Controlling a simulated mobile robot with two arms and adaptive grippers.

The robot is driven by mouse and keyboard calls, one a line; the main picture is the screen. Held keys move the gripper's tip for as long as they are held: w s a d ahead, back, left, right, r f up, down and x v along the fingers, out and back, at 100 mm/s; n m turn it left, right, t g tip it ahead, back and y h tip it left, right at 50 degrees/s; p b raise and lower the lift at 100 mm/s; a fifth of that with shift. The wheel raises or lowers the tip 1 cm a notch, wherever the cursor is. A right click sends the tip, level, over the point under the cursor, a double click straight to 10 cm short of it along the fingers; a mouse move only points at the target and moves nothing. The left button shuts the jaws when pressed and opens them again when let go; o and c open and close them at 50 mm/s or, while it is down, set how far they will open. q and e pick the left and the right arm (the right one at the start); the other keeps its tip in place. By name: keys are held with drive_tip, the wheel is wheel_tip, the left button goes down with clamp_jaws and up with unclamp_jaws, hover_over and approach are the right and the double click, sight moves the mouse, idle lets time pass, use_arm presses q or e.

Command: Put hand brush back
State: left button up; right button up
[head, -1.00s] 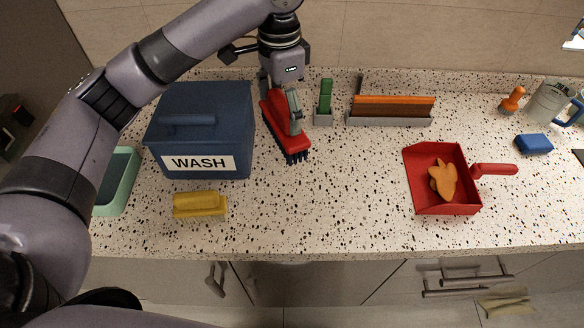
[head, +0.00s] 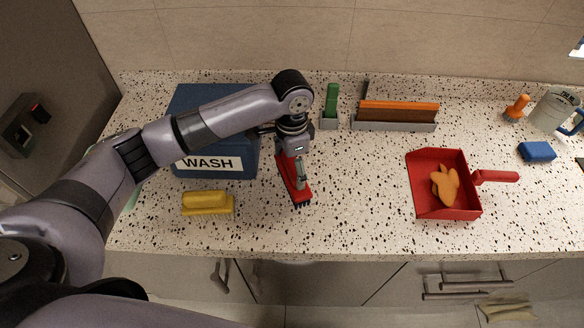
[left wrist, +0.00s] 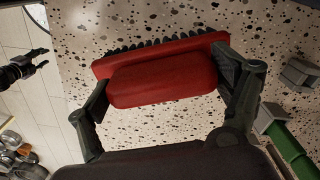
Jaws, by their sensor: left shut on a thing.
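The hand brush (head: 287,181) is red with dark bristles. My left gripper (head: 300,182) is shut on it and holds it over the counter, right of the blue WASH box (head: 212,162). In the left wrist view the brush (left wrist: 160,78) lies between the two dark fingers of the left gripper (left wrist: 165,95), bristles toward the top of the picture. I cannot tell whether the bristles touch the counter. A dark gripper, my right one (left wrist: 24,68), shows at the left edge of the left wrist view, its fingers apart and empty.
Grey holders with a green-handled item (head: 331,104) and an orange-brown piece (head: 398,112) stand at the back. A red dustpan (head: 427,205) holds an orange shape. The counter between the hand brush and dustpan is clear.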

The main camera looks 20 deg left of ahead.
use_arm(q)
drive_tip(key=shift+f, duration=1.2)
use_arm(e)
drive_tip(key=shift+s+a+r, duration=0.1)
drive_tip(key=shift+s+r, duration=0.1)
drive_tip(key=shift+s, duration=0.4)
use_arm(q)
drive_tip(key=o, duration=1)
drive_tip(key=shift+f, duration=0.1)
drive_tip(key=shift+c, duration=0.2)
use_arm(e)
drive_tip(key=shift+d, duration=0.35)
drive_tip(key=shift+w, duration=0.1)
use_arm(q)
wheel_tip(320, 180, up, 12)
drive_tip(key=b, duration=0.3)
drive_tip(key=shift+f, duration=0.2)
drive_tip(key=shift+r, duration=0.35)
use_arm(e)
drive_tip(key=f, duration=0.3)
drive_tip(key=shift+a, duration=0.2)
